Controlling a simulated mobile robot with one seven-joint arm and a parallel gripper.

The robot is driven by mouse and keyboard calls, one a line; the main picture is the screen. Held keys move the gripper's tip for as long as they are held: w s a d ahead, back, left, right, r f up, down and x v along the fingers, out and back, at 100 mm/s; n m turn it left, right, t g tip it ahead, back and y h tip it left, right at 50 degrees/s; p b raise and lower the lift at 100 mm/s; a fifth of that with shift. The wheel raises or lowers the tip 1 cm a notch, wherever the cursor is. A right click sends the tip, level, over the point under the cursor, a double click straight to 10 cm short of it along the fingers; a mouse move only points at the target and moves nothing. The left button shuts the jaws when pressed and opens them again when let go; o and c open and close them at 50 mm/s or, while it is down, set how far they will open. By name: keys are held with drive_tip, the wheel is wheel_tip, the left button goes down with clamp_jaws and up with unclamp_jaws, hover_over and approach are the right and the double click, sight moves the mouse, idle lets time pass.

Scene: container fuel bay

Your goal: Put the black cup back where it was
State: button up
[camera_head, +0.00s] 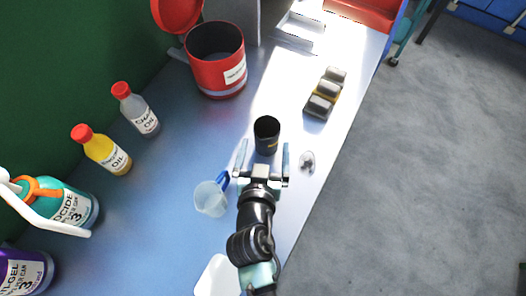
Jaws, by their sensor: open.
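The black cup (267,146) stands upright on the metal bench, near its middle, with its dark open mouth facing up. My gripper (262,158) is open, its two fingers spread wide. In the picture the fingers lie to the left and right of the cup's lower part. I cannot tell from this one view whether they touch it or how far they reach along it. No mark of the cup's earlier place shows.
A clear measuring jug with a blue handle (210,198) stands left of my gripper. A small silver object (307,161) lies to the right. A block set (325,93) and a red bin (216,66) stand farther back. Oil bottles (103,151) line the left wall.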

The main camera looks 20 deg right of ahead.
drive_tip(key=shift+v, duration=1.9)
drive_tip(key=w+a+r+t, duration=0.15)
drive_tip(key=w+r, duration=0.25)
drive_tip(key=r, duration=0.5)
drive_tip(key=w+r+n+t, duration=0.1)
drive_tip(key=w+r+t, duration=0.25)
drive_tip(key=r, duration=0.65)
drive_tip(key=w+a+r+t, duration=0.15)
drive_tip(key=w+r, duration=0.25)
drive_tip(key=r, duration=0.5)
drive_tip(key=s+a+r+n+t+y, duration=0.1)
drive_tip(key=s+a+r+t+y, duration=0.1)
drive_tip(key=r, duration=0.8)
drive_tip(key=s+a+r+n+t+y, duration=0.2)
drive_tip(key=s+a+r+t, duration=0.1)
drive_tip(key=r, duration=0.7)
drive_tip(key=s+a+r+n+t+y, duration=0.1)
drive_tip(key=s+r+t, duration=0.3)
drive_tip(key=r, duration=0.6)
drive_tip(key=shift+a+r+n+y, duration=0.3)
drive_tip(key=shift+a+n+y, duration=0.1)
drive_tip(key=shift+a+y, duration=0.35)
drive_tip(key=shift+w+f+b, duration=0.1)
drive_tip(key=shift+f+b, duration=0.05)
drive_tip(key=shift+b, duration=0.15)
